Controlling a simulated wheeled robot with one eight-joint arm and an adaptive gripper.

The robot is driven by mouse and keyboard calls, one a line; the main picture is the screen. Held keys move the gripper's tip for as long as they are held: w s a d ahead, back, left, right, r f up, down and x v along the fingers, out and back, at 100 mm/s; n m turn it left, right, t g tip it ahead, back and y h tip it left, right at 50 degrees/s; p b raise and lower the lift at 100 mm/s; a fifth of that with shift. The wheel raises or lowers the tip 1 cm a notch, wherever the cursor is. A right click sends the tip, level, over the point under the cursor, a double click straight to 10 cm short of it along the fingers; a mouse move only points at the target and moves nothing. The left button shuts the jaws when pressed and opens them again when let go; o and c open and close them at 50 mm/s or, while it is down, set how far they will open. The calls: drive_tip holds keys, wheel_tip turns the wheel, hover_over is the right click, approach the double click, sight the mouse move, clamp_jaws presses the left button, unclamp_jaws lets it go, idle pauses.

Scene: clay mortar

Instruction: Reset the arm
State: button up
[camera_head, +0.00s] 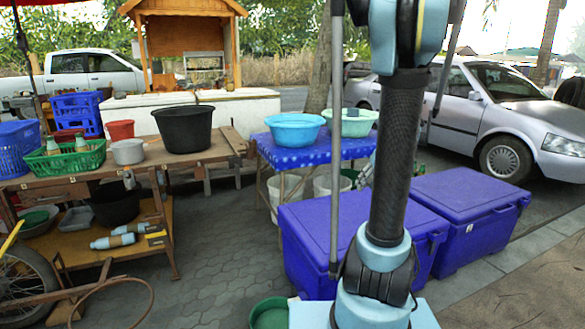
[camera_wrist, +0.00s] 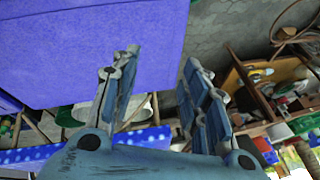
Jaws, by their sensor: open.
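My gripper (camera_wrist: 163,62) shows in the wrist view with its two blue finger pads spread apart and nothing between them. In the head view only a small part of it shows at the left of my upright arm; the arm hides the rest. It appears near the blue cloth-covered table (camera_head: 312,152) and above the left blue cooler (camera_head: 322,232). The cooler's large blue side also fills the upper left of the wrist view (camera_wrist: 90,50), which looks turned over. I cannot tell the exact gap between gripper and cooler.
A second blue cooler (camera_head: 468,205) stands at right. A wooden table (camera_head: 218,150) at left bears a black tub (camera_head: 184,128), a green basket (camera_head: 66,160) and a grey pot (camera_head: 128,151). A green bucket (camera_head: 270,314) sits low in front. Paving (camera_head: 215,250) between is clear.

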drive_tip(key=s+a+f+h, duration=0.1)
drive_tip(key=s+a+f, duration=0.1)
drive_tip(key=s, duration=0.6)
drive_tip(key=s+a+f+m+h, duration=0.1)
drive_tip(key=s+a, duration=0.3)
drive_tip(key=s, duration=0.5)
drive_tip(key=s+a+f+g+h, duration=0.1)
drive_tip(key=s+a+f, duration=0.1)
drive_tip(key=s, duration=0.6)
drive_tip(key=shift+s+a+f+h, duration=0.15)
drive_tip(key=shift+a+f+h, duration=0.25)
drive_tip(key=shift+f, duration=0.15)
